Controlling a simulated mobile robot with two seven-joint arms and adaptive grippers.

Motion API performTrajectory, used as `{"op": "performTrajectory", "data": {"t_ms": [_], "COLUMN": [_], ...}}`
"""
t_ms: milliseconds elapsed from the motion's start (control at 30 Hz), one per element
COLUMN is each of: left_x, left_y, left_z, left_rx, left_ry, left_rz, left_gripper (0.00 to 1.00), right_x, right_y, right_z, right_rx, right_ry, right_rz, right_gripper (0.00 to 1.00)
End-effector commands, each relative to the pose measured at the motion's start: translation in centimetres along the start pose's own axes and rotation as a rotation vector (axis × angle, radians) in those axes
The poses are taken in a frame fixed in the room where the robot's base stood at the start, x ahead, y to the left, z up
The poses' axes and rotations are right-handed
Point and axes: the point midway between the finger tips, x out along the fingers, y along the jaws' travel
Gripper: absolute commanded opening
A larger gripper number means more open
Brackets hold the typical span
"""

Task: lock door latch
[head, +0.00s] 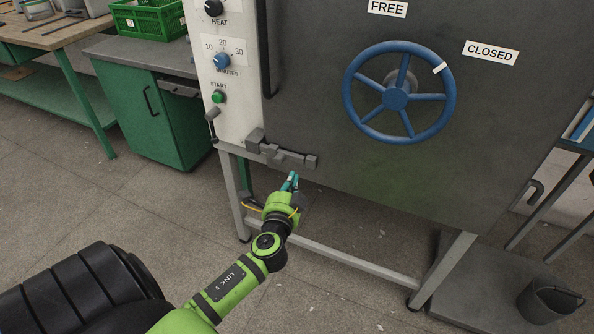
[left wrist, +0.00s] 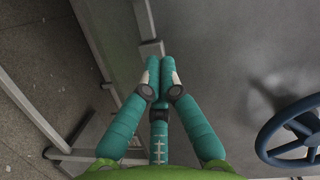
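The door latch (head: 287,157) is a grey bar with block-like brackets at the lower left corner of the dark grey door (head: 330,120). It lies across the border between the door and the white control panel; I cannot tell if it is engaged. My left gripper (head: 292,180) is just below the latch, apart from it as far as I can see. Its teal fingers are together in the left wrist view (left wrist: 152,75), with nothing seen between them. My right gripper is not in view.
A blue handwheel (head: 396,98) is on the door, its white mark towards the CLOSED label (head: 491,53). It also shows in the left wrist view (left wrist: 292,135). The machine's grey leg frame (head: 340,258) stands below. A bucket (head: 548,300) is at lower right, a green cabinet (head: 155,110) at left.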

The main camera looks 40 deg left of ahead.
Motion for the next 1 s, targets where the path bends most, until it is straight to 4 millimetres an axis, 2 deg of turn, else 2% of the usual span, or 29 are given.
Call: {"op": "performTrajectory", "data": {"t_ms": [100, 200, 500, 867, 967, 1000], "left_x": [-1.8, -2.6, -3.0, -2.9, -3.0, -3.0], "left_y": [0.1, 0.0, -0.1, 0.0, 1.4, 2.7], "left_z": [0.0, 0.0, -0.1, -0.1, 0.2, 0.4], "left_rx": [-0.002, 0.000, 0.000, -0.001, -0.008, -0.014], "left_ry": [0.001, 0.001, 0.000, 0.001, -0.004, -0.008], "left_rz": [0.000, -0.001, -0.002, 0.000, 0.036, 0.067], "left_gripper": [0.00, 0.00, 0.00, 0.00, 0.00, 0.00], "right_x": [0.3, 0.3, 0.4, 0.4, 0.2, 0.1], "right_y": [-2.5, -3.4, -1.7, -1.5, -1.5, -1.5], "right_z": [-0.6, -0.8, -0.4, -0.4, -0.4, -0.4], "right_rx": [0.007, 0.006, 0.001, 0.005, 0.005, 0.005], "right_ry": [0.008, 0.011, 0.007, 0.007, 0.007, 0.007], "right_rz": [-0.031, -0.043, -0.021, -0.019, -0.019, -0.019], "right_gripper": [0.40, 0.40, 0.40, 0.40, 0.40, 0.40]}}
